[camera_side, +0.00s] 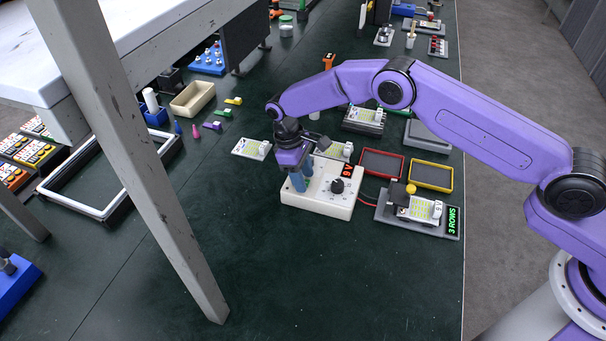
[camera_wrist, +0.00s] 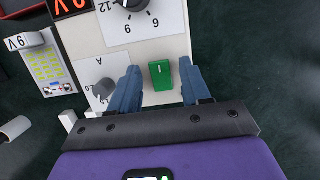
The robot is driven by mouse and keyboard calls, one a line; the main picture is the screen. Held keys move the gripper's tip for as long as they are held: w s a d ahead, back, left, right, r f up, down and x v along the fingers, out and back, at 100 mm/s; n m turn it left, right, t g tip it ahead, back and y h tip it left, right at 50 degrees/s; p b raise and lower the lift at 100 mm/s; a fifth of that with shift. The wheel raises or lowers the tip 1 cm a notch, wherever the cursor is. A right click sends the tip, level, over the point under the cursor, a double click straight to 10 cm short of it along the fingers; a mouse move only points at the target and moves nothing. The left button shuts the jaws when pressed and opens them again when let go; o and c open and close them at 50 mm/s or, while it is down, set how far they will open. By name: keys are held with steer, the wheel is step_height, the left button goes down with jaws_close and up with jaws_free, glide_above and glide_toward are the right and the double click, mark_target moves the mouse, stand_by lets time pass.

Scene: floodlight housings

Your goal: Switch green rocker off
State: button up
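The green rocker (camera_wrist: 160,75) is on the cream power supply box (camera_side: 318,203), near one edge of its top face. In the wrist view it shows between the two blue fingers of my gripper (camera_wrist: 160,67), with a gap on each side. In the side view my gripper (camera_side: 302,176) points down over the left part of the box, and its fingers hide the rocker. The fingers are apart and hold nothing. I cannot tell how far above the rocker the fingertips are. The rocker has a pale mark on its face; which way it is tipped is unclear.
The box also has a large black knob (camera_side: 337,186), a grey knob (camera_wrist: 103,88) and a red-lit display (camera_side: 347,170). A lamp board (camera_side: 418,210) on a grey fixture, a red-rimmed tray (camera_side: 381,164) and a yellow-rimmed tray (camera_side: 431,175) are to the right. Bench in front is clear.

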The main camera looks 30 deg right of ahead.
steer(key=shift+r, duration=0.1)
steer(key=v, duration=1.2)
steer(key=shift+d, duration=0.1)
stand_by(0.3)
